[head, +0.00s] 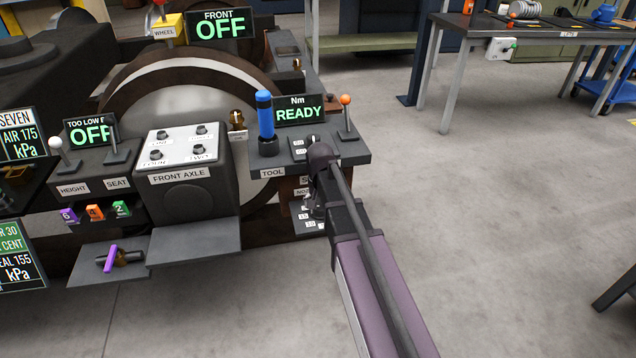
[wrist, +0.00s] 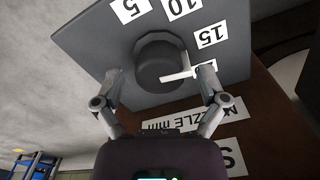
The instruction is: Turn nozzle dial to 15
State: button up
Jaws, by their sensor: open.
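The nozzle dial (wrist: 158,62) is a dark round knob on a grey plate (wrist: 90,45) in the wrist view. Its white pointer (wrist: 182,75) points right, toward a white label partly covered by my right finger, and lies below the "15" label (wrist: 210,36). The "10" (wrist: 181,7) and "5" (wrist: 132,9) labels are farther round. The labels appear upside down. My gripper (wrist: 159,78) is open, with one finger on each side of the dial's lower part. Contact with the knob cannot be told. In the head view my arm hides most of the dial.
In the head view, a tool panel with a blue handle (head: 265,118), an orange-tipped lever (head: 346,115) and a "READY" display (head: 299,111) stands above the nozzle plate. The front axle box (head: 183,172) is to the left. Open floor lies to the right.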

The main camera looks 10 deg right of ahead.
jog(key=shift+n, duration=0.5)
